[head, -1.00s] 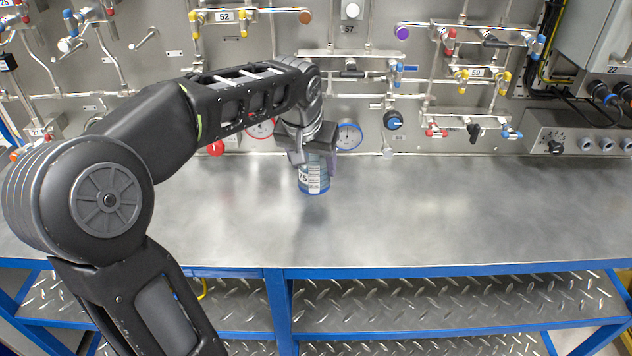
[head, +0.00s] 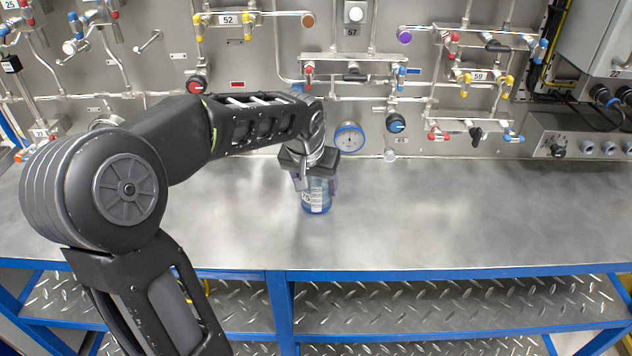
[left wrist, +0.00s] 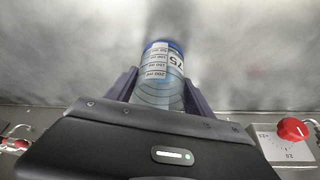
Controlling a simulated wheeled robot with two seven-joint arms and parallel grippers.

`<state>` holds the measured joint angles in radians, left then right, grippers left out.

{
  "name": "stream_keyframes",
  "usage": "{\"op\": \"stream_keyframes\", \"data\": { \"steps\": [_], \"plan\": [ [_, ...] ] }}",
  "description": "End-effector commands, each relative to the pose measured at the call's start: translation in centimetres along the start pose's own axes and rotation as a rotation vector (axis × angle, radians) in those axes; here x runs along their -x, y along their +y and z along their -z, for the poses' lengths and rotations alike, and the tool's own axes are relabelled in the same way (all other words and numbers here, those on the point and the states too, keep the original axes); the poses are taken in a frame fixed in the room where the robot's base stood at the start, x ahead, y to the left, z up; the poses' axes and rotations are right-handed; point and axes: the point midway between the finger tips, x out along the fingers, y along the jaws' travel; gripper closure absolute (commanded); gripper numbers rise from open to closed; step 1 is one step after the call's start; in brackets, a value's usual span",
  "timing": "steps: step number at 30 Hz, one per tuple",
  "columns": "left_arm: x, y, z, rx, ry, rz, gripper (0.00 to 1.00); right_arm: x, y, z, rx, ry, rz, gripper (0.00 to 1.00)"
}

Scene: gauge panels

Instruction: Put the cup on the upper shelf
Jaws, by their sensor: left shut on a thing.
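The cup (head: 315,197) is a clear bluish cup with a blue rim or band and a white label with dark print. In the head view it is at the middle of the steel worktop (head: 450,215), and I cannot tell for sure whether it touches the surface. My left gripper (head: 316,184) is shut on it from above and behind. In the left wrist view the cup (left wrist: 160,72) sits between the two fingers, with volume marks and the number 75 showing. Its near end is hidden by the gripper body. My right gripper is not in view.
Below the worktop are blue-framed shelves of tread plate; the upper shelf (head: 440,302) has clear room. Behind stands a panel with pipes, valves and a round gauge (head: 349,137). A grey control box (head: 580,140) is at the back right. The worktop's right side is bare.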

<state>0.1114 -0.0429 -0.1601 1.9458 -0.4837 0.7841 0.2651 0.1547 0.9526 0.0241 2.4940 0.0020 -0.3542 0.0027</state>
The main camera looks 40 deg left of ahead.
Motion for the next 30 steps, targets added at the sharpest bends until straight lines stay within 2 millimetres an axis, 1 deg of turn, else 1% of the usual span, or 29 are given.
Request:
{"op": "stream_keyframes", "data": {
  "steps": [3,4,11,12,19,23,24,26,29,30],
  "plan": [
    [-0.4,0.0,-0.1,0.000,0.001,0.000,0.84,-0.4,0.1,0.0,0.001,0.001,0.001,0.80],
    [-0.4,0.0,-0.1,0.000,0.000,0.000,0.39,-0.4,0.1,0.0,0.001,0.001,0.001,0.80],
    [-0.3,0.0,-0.1,0.000,0.000,0.000,0.20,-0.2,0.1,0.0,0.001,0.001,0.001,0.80],
    [-0.3,0.0,-0.1,0.000,0.000,0.000,0.18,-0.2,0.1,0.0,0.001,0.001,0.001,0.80],
    [-0.2,0.0,-0.1,0.000,0.000,0.000,0.18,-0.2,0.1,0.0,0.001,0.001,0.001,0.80],
    [0.3,0.0,0.1,0.000,0.000,0.000,0.18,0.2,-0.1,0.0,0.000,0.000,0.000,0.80],
    [0.4,0.0,0.1,0.000,0.001,0.000,0.18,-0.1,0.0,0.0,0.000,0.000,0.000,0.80],
    [1.1,0.0,0.1,0.000,0.003,0.000,0.18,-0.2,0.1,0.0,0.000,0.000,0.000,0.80],
    [2.6,0.0,0.1,0.001,0.004,0.000,0.18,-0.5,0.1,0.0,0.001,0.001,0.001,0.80],
    [3.4,0.0,0.1,0.001,0.006,0.000,0.18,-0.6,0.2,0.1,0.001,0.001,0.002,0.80]
  ]
}}
